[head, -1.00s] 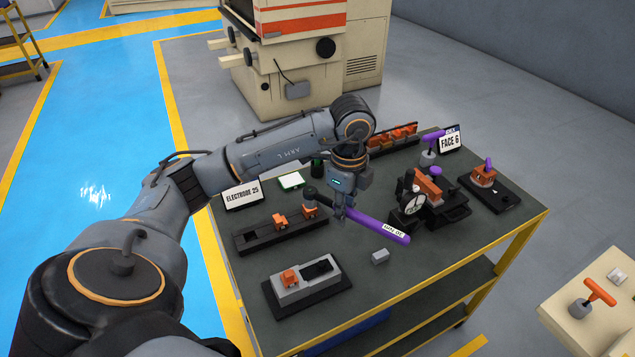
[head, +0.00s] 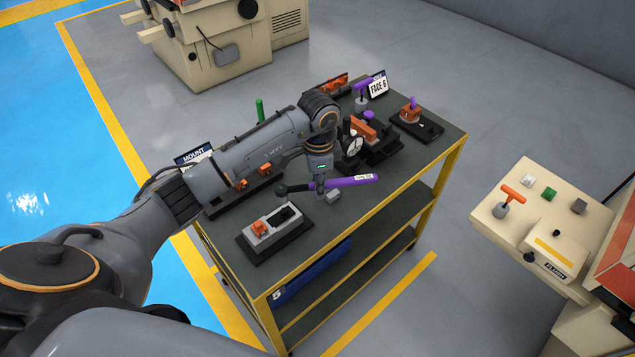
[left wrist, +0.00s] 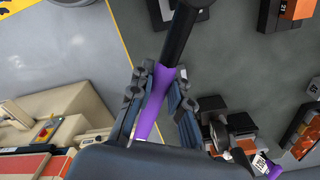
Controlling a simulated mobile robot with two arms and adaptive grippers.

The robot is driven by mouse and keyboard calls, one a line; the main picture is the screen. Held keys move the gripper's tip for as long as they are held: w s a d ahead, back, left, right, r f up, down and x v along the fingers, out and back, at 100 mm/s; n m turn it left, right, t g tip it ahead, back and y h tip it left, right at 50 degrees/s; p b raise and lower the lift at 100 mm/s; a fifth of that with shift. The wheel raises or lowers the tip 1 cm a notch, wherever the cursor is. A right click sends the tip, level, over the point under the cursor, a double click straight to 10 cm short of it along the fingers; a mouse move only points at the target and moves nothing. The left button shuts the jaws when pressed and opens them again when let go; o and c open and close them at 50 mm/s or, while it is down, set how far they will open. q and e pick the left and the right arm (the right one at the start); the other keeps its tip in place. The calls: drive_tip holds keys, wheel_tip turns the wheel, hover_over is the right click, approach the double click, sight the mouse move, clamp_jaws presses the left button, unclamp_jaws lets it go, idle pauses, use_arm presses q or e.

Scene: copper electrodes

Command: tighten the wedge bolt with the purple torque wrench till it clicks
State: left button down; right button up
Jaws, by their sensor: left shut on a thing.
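The purple torque wrench (head: 352,181) lies across my left gripper (head: 318,188), which is shut on its handle above the table. Its black head (head: 284,189) points left, near the grey fixture block (head: 275,228). In the left wrist view, the purple handle (left wrist: 157,88) runs between the fingers of my left gripper (left wrist: 155,80) and the dark shaft (left wrist: 181,35) points up. The fixture block carries an orange piece (head: 258,228) and a black part (head: 282,214). I cannot make out the wedge bolt. My right gripper is not in view.
A machine console (head: 520,220) with an orange-handled lever is at the right, across a floor gap.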

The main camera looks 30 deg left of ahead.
use_arm(q)
wheel_tip(320, 180, down, 3)
drive_tip(key=shift+r+b, duration=0.1)
drive_tip(key=shift+b, duration=0.85)
drive_tip(key=shift+s+d+r, duration=0.1)
drive_tip(key=shift+p, duration=0.3)
drive_tip(key=shift+f, duration=0.2)
drive_tip(key=shift+f+b, duration=0.85)
drive_tip(key=shift+f, duration=0.3)
